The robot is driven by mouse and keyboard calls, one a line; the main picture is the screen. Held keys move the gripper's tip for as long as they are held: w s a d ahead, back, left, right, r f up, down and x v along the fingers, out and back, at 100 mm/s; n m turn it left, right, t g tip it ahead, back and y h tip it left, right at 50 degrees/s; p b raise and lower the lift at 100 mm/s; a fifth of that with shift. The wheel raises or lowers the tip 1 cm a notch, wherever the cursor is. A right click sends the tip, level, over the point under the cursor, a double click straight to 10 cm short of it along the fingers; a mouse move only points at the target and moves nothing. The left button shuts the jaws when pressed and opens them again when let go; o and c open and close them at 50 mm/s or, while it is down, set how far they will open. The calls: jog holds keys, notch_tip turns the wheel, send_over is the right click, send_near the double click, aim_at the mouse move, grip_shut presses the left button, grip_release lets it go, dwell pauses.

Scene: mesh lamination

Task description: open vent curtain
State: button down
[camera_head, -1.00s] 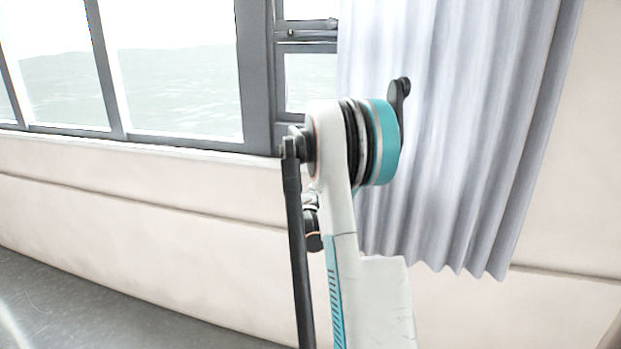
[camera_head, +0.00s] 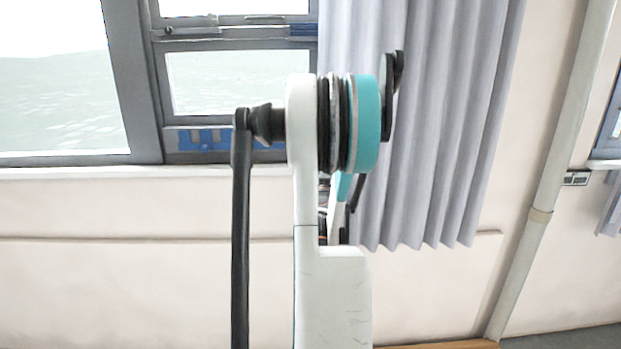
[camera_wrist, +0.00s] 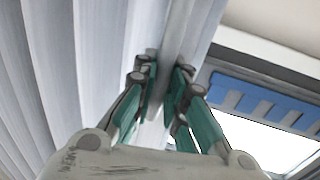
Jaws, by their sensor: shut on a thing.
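The curtain (camera_head: 440,130) is pale grey-lilac and pleated, and hangs right of the window (camera_head: 238,82) in the head view. Its left edge partly covers the window frame. In the wrist view the curtain (camera_wrist: 60,70) fills the left and middle. My gripper (camera_wrist: 158,92), with green and grey fingers, is shut on the curtain's edge fold, which runs between the fingertips. In the head view my own arm hides the gripper and part of the curtain's left edge.
A pale pipe (camera_head: 550,150) runs down the wall right of the curtain, beside a small wall socket (camera_head: 576,178). Another curtain piece (camera_head: 610,208) shows at the far right edge. A wooden surface (camera_head: 450,344) shows at the bottom. The wall below the window is bare.

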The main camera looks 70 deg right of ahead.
jog(key=shift+s+d, duration=0.3)
jog(key=shift+s, duration=0.4)
jog(key=c, duration=1.6)
grip_release()
jog(key=s+a, duration=0.2)
jog(key=a, duration=0.9)
jog(key=shift+s+a, duration=0.15)
jog(key=shift+a, duration=0.25)
